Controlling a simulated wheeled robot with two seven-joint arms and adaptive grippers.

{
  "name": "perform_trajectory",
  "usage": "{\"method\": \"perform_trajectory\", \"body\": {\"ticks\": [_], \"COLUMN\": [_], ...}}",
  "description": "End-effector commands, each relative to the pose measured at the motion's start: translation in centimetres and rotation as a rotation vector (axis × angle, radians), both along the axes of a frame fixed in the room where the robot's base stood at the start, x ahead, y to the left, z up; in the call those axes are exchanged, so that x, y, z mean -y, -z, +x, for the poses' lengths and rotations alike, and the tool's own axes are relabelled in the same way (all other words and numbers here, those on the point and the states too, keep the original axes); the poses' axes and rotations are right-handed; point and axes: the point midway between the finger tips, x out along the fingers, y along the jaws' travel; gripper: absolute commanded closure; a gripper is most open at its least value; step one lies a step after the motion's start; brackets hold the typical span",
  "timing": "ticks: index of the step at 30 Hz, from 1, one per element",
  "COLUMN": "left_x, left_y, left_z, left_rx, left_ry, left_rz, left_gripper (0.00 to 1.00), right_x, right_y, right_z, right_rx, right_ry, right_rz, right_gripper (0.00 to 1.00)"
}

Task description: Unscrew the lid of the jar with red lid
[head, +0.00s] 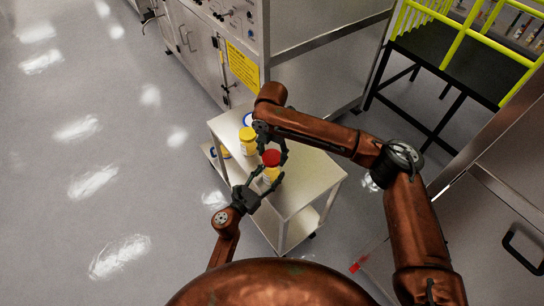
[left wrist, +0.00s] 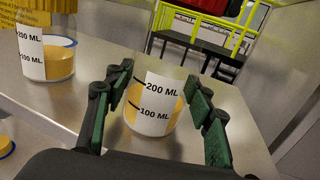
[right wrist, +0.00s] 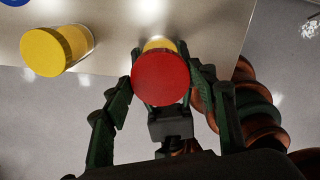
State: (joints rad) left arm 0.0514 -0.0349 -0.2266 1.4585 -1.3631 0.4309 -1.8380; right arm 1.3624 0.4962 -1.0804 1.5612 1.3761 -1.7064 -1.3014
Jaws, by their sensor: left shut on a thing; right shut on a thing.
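The jar with the red lid (head: 271,158) stands upright near the middle of the small metal cart's top. In the left wrist view its clear body (left wrist: 158,108) has a white label with ML marks and yellowish contents. My left gripper (head: 262,184) reaches in low from the side and is shut on the jar body, one finger on each side. My right gripper (head: 270,148) comes from above and is shut on the red lid. In the right wrist view the round red lid (right wrist: 160,78) sits between the fingers and hides most of the jar.
A jar with a yellow lid (head: 248,134) stands close by on the cart top (head: 308,180); it also shows in the right wrist view (right wrist: 50,50). A blue lid (head: 247,118) is behind it. A steel cabinet and a yellow-railed platform (head: 450,70) stand beyond. Open floor lies left.

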Motion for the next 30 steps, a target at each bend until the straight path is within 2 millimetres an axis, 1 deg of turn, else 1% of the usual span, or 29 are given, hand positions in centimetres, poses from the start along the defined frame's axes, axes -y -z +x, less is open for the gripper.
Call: {"method": "perform_trajectory", "body": {"ticks": [1,3,6,12,13,21,30], "left_x": [0.0,0.0,0.0,0.0,0.0,0.0,-0.1], "left_y": [0.0,0.0,0.0,0.0,0.0,0.0,0.0], "left_z": [0.0,0.0,0.0,0.0,0.0,0.0,-0.1], "left_rx": [-0.001,-0.001,-0.001,-0.001,-0.001,0.0,-0.001], "left_ry": [0.0,0.0,0.0,0.0,0.0,0.0,0.0], "left_rz": [0.001,0.001,0.001,0.001,0.001,0.0,0.001], "left_gripper": [1.0,1.0,1.0,1.0,0.49,0.3,0.3], "right_x": [0.0,0.0,0.0,0.0,0.0,0.0,0.0], "right_y": [-0.8,-1.6,-2.4,-2.4,-2.4,-2.4,-2.4], "right_z": [0.1,0.1,0.0,0.0,0.0,0.0,0.0], "right_rx": [0.002,0.002,0.001,0.0,0.0,0.0,0.0], "right_ry": [0.0,0.0,0.0,0.0,0.0,0.0,0.0], "right_rz": [0.002,0.001,0.001,0.001,0.001,0.001,0.001], "right_gripper": [0.76,0.76,0.76,0.76,0.76,0.76,0.76]}}
